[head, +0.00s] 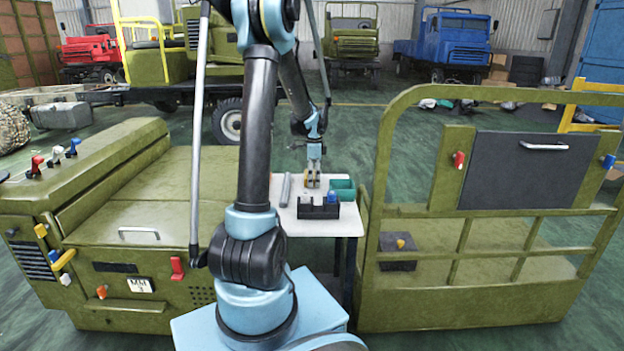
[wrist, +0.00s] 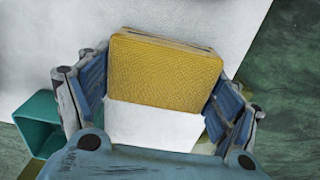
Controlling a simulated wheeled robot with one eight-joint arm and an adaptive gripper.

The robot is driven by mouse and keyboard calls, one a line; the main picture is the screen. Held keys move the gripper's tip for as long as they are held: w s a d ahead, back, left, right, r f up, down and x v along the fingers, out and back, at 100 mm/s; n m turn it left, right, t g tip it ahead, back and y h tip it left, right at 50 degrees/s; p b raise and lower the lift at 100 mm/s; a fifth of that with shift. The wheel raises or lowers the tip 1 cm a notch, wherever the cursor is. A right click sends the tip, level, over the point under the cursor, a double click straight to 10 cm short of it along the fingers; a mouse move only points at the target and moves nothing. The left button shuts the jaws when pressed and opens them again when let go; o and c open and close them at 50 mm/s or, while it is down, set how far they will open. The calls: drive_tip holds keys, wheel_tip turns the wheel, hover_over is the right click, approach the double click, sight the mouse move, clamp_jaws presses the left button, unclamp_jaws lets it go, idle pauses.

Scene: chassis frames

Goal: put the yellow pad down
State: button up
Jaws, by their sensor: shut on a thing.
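The yellow pad (wrist: 165,70) is a textured, blocky piece in the middle of the wrist view, between the blue fingers of my gripper (wrist: 160,95). A plain white face shows just below it; I cannot tell whether this belongs to the pad. In the head view my gripper (head: 313,178) points down over the back part of the white table (head: 345,226), with a bit of yellow between its fingers. My gripper is shut on the pad. Whether the pad's underside touches the table is hidden.
A teal open bin (head: 343,190) stands close right of my gripper, also in the wrist view (wrist: 38,122). A black slotted holder (head: 318,210) with a blue item (head: 332,197) is in front. A grey bar (head: 285,190) lies left. Olive vehicle bodies flank the small table.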

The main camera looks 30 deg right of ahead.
sight(314, 173)
drive_tip(key=o, duration=1.3)
drive_tip(key=shift+o, duration=0.2)
wheel_tip(314, 173, up, 12)
drive_tip(key=s+a+r+n, duration=0.15)
drive_tip(key=a+n, duration=0.25)
drive_tip(key=a, duration=0.5)
drive_tip(key=s+a+n, duration=0.3)
drive_tip(key=a+n, duration=0.1)
drive_tip(key=a, duration=0.5)
drive_tip(key=s+a+r+n, duration=0.1)
drive_tip(key=s+a+n, duration=0.25)
drive_tip(key=a, duration=0.55)
drive_tip(key=s+a+f+n+t, duration=0.2)
drive_tip(key=s+a+f+n, duration=0.9)
drive_tip(key=s+a+n, duration=0.2)
drive_tip(key=shift+s+a, duration=0.8)
drive_tip(key=shift+a, duration=0.05)
